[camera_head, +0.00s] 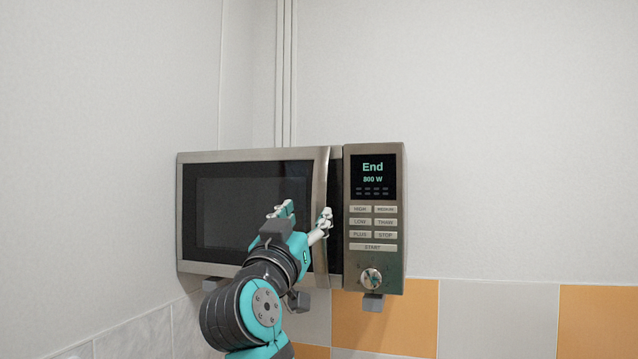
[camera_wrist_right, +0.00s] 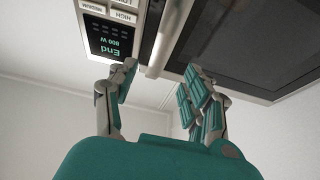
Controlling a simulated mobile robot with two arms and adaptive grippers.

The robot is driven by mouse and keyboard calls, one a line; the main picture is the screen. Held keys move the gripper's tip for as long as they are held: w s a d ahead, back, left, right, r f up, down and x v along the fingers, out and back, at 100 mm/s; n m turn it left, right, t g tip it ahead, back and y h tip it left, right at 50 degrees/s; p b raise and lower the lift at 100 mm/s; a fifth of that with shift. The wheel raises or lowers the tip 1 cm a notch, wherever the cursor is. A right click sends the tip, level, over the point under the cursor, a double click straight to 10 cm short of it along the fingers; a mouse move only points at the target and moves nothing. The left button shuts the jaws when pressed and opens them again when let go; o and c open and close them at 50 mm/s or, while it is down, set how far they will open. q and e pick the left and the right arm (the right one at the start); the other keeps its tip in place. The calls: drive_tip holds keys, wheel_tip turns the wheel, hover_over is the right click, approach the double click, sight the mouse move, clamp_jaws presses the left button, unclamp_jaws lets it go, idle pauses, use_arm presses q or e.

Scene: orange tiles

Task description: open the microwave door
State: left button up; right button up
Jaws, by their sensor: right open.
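The microwave (camera_head: 373,255) is a steel box with a dark door window (camera_head: 235,205) and a control panel on its right. Its door looks closed. The vertical curved door handle (camera_head: 321,180) runs along the door's right edge. My right gripper (camera_head: 306,213) is in front of the handle's middle, fingers apart, one to either side of it. In the wrist view, which is turned over, the handle (camera_wrist_right: 172,35) lies between the spread fingertips of the gripper (camera_wrist_right: 160,78). I cannot tell if a finger touches it. My left gripper is not in view.
The panel display (camera_head: 373,177) reads "End" and "800 W", with buttons and a round knob (camera_head: 371,279) below. White walls stand behind and at the left. Orange and grey tiles (camera_head: 390,318) line the lower wall. The space right of the microwave is clear.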

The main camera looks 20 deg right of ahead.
sight(318, 199)
drive_tip(key=p+x, duration=0.3)
drive_tip(key=x, duration=0.4)
drive_tip(key=shift+w+d+r+p, duration=0.2)
drive_tip(key=shift+w+p, duration=0.1)
drive_tip(key=shift+p, duration=0.05)
drive_tip(key=shift+w+d, duration=0.25)
drive_tip(key=shift+w, duration=0.1)
clamp_jaws()
